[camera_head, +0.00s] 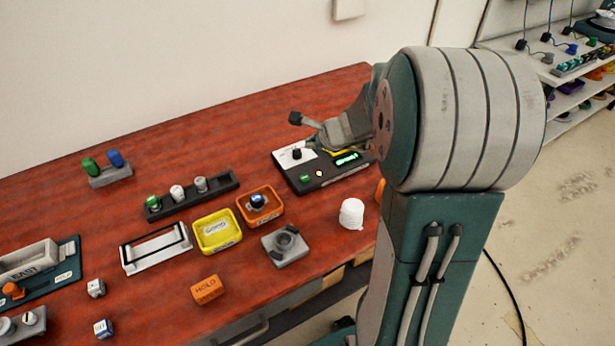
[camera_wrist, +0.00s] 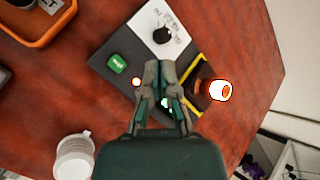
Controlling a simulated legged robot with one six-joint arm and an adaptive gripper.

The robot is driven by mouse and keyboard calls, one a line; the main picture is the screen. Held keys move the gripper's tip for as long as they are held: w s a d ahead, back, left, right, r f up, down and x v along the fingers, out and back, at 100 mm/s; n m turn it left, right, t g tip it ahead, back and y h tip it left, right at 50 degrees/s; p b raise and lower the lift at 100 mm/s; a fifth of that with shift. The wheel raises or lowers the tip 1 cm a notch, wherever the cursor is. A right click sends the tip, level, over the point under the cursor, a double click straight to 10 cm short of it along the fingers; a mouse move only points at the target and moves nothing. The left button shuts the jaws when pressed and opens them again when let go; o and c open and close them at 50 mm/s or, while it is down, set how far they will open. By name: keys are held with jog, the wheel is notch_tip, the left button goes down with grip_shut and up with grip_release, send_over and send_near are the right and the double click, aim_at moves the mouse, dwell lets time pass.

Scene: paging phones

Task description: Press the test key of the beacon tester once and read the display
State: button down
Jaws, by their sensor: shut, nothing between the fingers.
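The beacon tester (camera_head: 335,182) is a flat black box at the right end of the red table, with a white panel and black knob. It also shows in the wrist view (camera_wrist: 112,42). A green key (camera_wrist: 117,63) with pale lettering sits on its black face, and a small lit spot (camera_wrist: 137,82) is beside it. The display (camera_head: 346,158) glows green; I cannot read its characters. In the wrist view my fingers partly cover it. My gripper (camera_wrist: 160,66) is shut and empty above the tester, to the right of the green key. I cannot tell its height.
A white ribbed cup (camera_head: 351,213) and a grey base with a black ring (camera_head: 286,246) stand near the tester. An orange tray (camera_head: 276,212) and a yellow tray (camera_head: 200,243) are to its left. An orange object with a white top (camera_wrist: 220,91) is close to the tester.

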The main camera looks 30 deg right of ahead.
aim_at(307, 178)
jog(key=a+f, duration=0.2)
jog(key=f, duration=0.1)
jog(key=shift+a+f, duration=0.15)
jog(key=shift+a, duration=0.2)
jog(key=f, duration=0.1)
jog(key=d+f, duration=0.2)
jog(key=f, duration=0.1)
jog(key=shift+f, duration=0.4)
jog(key=shift+a+f, duration=0.2)
jog(key=shift+a, duration=0.5)
jog(key=shift+d, duration=0.5)
jog(key=shift+a, duration=0.35)
jog(key=shift+d, duration=0.2)
jog(key=shift+f, duration=0.15)
jog(key=shift+a+f, duration=0.15)
jog(key=shift+f, duration=0.05)
